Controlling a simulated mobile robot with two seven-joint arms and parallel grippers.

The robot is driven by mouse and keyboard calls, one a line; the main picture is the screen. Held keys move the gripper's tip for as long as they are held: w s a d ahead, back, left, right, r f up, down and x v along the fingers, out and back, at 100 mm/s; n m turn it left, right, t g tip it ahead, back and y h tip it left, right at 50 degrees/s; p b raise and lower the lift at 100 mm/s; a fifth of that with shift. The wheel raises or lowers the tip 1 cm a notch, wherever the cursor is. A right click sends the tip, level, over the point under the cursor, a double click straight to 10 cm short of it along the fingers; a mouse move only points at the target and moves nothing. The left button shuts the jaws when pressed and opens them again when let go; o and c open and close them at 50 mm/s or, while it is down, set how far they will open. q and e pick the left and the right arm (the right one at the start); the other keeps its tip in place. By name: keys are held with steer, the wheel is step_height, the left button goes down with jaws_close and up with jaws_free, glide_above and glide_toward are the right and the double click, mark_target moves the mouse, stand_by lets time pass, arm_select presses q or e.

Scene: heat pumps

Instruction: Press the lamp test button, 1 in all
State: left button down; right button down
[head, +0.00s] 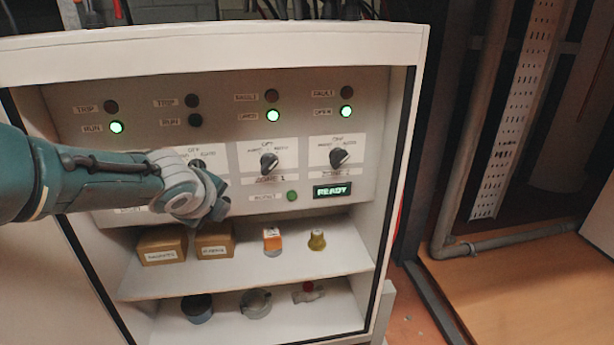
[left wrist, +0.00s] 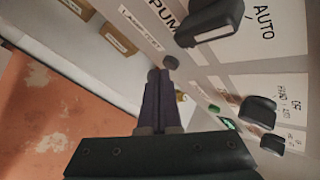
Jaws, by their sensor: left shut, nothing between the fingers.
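The lamp test button (left wrist: 170,62) is a small dark round button on the panel, beside a white label (left wrist: 140,28) in the left wrist view. In the head view my left arm hides the button. My left gripper (left wrist: 155,78) is shut and empty; its fingertips appear close to the button, just below it in the left wrist view. I cannot tell whether they touch it. In the head view the left gripper (head: 222,205) is in front of the panel's lower part, left of the green button. My right gripper is not in view.
The panel has rotary knobs (head: 269,163), lit green lamps (head: 273,116), a small green button (head: 292,196) and a READY display (head: 332,190). Below, a shelf (head: 347,262) holds boxes (head: 214,245) and small parts. The cabinet's side frame (head: 402,150) bounds the right.

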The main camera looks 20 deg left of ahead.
arm_select(q)
steer(key=shift+w+a+b, duration=0.2)
steer(key=shift+w+b, duration=0.05)
steer(key=shift+b, duration=0.2)
stand_by(0.3)
steer(key=shift+s+d+p, duration=0.4)
steer(key=shift+s+p, duration=0.25)
steer(key=shift+p, duration=0.4)
steer(key=s+d+p, duration=0.1)
steer(key=s+p, duration=0.1)
steer(key=p, duration=0.1)
steer(key=s+d+p, duration=0.1)
steer(key=s+p, duration=0.1)
steer(key=shift+s+d, duration=0.1)
steer(key=shift+d, duration=0.25)
